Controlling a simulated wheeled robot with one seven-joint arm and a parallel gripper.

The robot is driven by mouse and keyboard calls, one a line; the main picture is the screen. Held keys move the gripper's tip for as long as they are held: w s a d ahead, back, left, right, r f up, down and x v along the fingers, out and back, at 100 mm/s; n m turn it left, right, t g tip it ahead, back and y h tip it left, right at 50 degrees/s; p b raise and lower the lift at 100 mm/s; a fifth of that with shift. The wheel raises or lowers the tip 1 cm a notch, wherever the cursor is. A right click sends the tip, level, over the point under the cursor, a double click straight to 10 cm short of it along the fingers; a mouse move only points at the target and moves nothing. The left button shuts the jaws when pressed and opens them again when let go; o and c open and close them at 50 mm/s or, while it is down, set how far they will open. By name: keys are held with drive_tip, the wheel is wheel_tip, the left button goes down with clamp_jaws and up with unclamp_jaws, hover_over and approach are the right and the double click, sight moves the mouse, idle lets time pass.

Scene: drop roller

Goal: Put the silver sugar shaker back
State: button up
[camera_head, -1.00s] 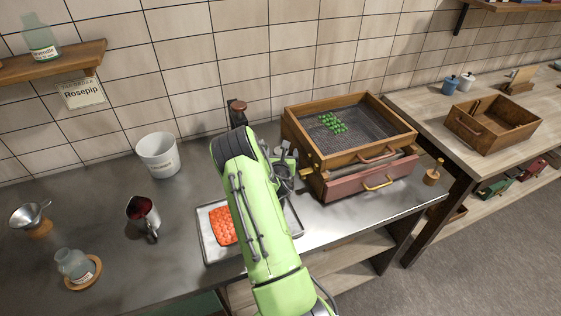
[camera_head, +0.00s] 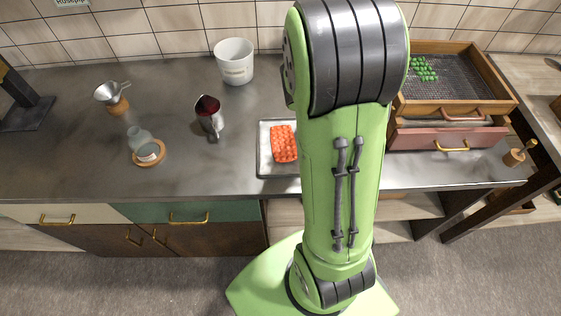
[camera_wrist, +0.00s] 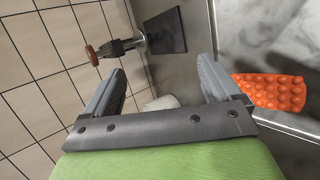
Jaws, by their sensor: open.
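I cannot make out a silver sugar shaker for sure in either view. A silver metal pitcher (camera_head: 209,117) with a dark red inside stands on the steel counter, left of the tray, in the head view. My gripper (camera_wrist: 162,66) is open in the wrist view, its two fingers wide apart with nothing between them. It points along the counter near the tiled wall, with a dark stand with a brown knob (camera_wrist: 137,44) beyond the fingers. In the head view my arm hides the gripper and the counter behind it.
An orange mould (camera_head: 284,144) lies on a metal tray (camera_head: 264,172), partly hidden by my arm. A white bucket (camera_head: 234,66), a funnel on a wooden stand (camera_head: 113,95) and a glass jar on a coaster (camera_head: 140,137) stand left. A wooden sieve box (camera_head: 455,103) stands right.

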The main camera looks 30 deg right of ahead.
drive_tip(key=s+a+r+m+y, duration=0.3)
drive_tip(key=a+r+m+y, duration=0.15)
drive_tip(key=a, duration=0.65)
drive_tip(key=s+a+r+m+y, duration=0.1)
drive_tip(key=s+a+r+m, duration=0.1)
drive_tip(key=s+a, duration=0.5)
drive_tip(key=s+a+r+m+g+y, duration=0.1)
drive_tip(key=s+a+r+m+y, duration=0.1)
drive_tip(key=s+a, duration=0.5)
drive_tip(key=shift+s+m, duration=0.45)
drive_tip(key=shift+s, duration=0.05)
drive_tip(key=shift+y, duration=0.25)
